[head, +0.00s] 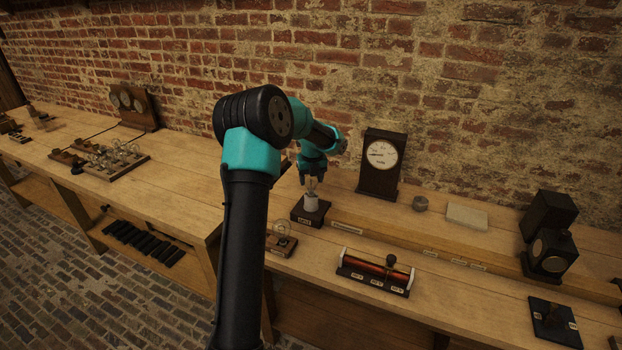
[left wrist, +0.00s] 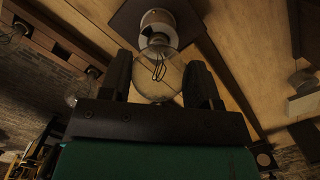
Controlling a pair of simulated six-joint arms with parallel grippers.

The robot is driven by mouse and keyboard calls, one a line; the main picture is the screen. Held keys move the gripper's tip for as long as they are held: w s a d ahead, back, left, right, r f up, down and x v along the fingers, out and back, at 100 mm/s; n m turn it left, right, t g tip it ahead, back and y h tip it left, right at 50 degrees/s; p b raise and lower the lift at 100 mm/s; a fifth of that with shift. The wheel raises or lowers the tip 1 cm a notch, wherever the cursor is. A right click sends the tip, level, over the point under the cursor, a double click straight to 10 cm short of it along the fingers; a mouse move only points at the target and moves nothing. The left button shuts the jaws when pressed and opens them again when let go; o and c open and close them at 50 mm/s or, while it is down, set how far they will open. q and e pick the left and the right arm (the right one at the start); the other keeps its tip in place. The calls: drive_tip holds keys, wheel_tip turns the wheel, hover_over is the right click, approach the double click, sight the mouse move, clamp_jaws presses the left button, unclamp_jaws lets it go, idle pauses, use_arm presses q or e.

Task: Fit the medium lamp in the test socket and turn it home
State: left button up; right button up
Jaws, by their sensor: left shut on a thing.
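My left gripper (head: 312,178) is above the test socket and points down at it. In the left wrist view its two dark fingers (left wrist: 158,72) are on either side of a clear glass lamp (left wrist: 152,84), shut on its bulb. The lamp (head: 311,187) is upright over the white round socket (head: 311,204) on a dark square base. In the left wrist view the lamp's neck lines up with the socket's round mouth (left wrist: 158,18) and appears to be at or in it. How deep it sits I cannot tell. My right gripper is not in view.
Another clear lamp (head: 281,228) stands on a small wooden block in front of the socket. A dial meter (head: 382,163) stands behind to the right, a red coil resistor (head: 375,270) at front right. A tray of lamps (head: 100,160) is on the left bench.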

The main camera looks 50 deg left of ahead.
use_arm(q)
drive_tip(key=m, duration=0.5)
drive_tip(key=shift+f+t, duration=0.1)
drive_tip(key=shift+t, duration=0.2)
drive_tip(key=o, duration=1.1)
wheel_tip(320, 180, up, 17)
drive_tip(key=s+d, duration=0.1)
drive_tip(key=shift+s+d+r, duration=0.15)
drive_tip(key=shift+s+r, duration=0.05)
drive_tip(key=shift+s, duration=0.05)
